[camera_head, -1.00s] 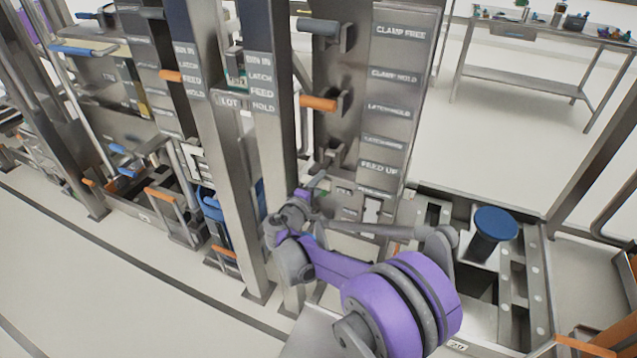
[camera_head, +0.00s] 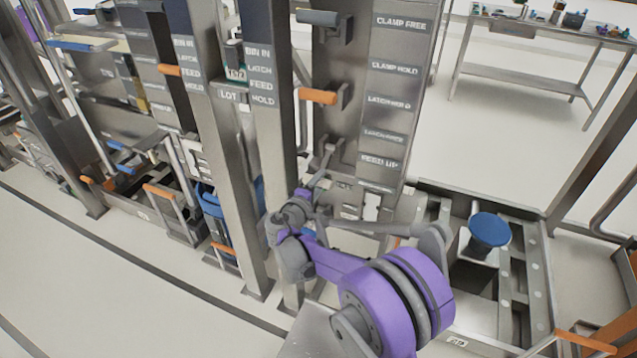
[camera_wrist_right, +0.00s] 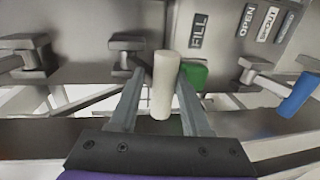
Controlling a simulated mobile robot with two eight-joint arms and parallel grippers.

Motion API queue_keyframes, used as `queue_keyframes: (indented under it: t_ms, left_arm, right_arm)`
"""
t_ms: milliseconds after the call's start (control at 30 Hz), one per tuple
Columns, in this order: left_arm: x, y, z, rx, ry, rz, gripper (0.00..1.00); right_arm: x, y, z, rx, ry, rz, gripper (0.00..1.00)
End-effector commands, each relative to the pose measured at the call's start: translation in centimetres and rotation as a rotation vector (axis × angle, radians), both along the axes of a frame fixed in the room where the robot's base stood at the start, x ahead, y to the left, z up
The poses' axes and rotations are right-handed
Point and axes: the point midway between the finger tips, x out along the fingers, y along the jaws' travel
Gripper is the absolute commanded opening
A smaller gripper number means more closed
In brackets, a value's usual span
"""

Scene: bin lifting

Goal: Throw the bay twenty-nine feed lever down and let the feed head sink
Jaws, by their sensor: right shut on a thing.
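My right gripper (camera_head: 318,182) is at the lower lever of the tall grey lever panel, by the FEED UP label (camera_head: 379,161). In the right wrist view its two fingers (camera_wrist_right: 158,105) stand either side of a pale cylindrical lever handle (camera_wrist_right: 164,84) and are shut on it. In the head view the handle is mostly hidden by the gripper; the lever's mount (camera_head: 343,150) shows above. A blue round head (camera_head: 489,230) on a short post, apparently the feed head, stands in the frame at the right. My left gripper is not in view.
An orange-handled lever (camera_head: 318,96) and a grey-handled lever (camera_head: 318,18) sit higher on the panel. A steel post (camera_head: 272,130) stands close left of my gripper. The wrist view shows a green handle (camera_wrist_right: 195,75) and a blue handle (camera_wrist_right: 297,95) nearby.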

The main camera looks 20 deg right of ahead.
Motion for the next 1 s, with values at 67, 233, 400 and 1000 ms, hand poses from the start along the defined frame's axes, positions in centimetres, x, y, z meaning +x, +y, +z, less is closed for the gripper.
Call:
queue_keyframes:
  t_ms: [67,233,400,1000]
  left_arm:
    - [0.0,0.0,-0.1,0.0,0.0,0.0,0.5]
    - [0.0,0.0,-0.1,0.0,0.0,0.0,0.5]
    - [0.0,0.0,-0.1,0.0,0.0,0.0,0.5]
    - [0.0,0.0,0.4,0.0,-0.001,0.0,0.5]
  right_arm:
    - [0.1,-0.5,-0.4,0.007,0.003,-0.005,0.56]
    - [0.1,-0.5,-0.3,0.006,0.003,-0.006,0.67]
    - [0.0,-0.4,-0.3,0.005,0.002,-0.005,0.67]
    - [-5.1,5.6,1.2,0.002,0.001,0.0,0.67]
